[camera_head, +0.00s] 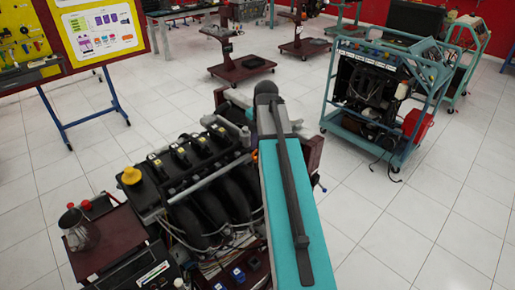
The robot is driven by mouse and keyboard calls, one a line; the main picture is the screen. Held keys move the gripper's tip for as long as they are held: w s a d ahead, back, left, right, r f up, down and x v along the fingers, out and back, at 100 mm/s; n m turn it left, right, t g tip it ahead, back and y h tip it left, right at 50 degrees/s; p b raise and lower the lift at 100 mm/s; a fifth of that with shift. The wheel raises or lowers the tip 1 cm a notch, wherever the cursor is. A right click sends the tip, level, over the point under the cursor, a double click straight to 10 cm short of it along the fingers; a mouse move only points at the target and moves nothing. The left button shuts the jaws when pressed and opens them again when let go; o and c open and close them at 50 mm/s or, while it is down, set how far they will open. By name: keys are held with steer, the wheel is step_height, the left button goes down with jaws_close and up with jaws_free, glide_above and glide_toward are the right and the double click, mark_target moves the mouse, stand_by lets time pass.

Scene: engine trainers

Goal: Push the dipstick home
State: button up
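The engine trainer (205,180) stands on the floor in front of me, left of my arm. Its top shows a black cover with several yellow-marked coils, and dark curved intake pipes run down the near side. A yellow cap (131,175) sits at its left end. I cannot pick out the dipstick for sure. A small orange spot (254,155) shows beside my arm, too small to identify. My teal and black arm covers the engine's right side. My gripper is not in view.
A dark red stand top (100,235) holds a metal pot (78,230) at the left. A teal-framed trainer (375,95) stands back right, with a red box (417,127). A yellow board (100,30) stands back left. The tiled floor at right is clear.

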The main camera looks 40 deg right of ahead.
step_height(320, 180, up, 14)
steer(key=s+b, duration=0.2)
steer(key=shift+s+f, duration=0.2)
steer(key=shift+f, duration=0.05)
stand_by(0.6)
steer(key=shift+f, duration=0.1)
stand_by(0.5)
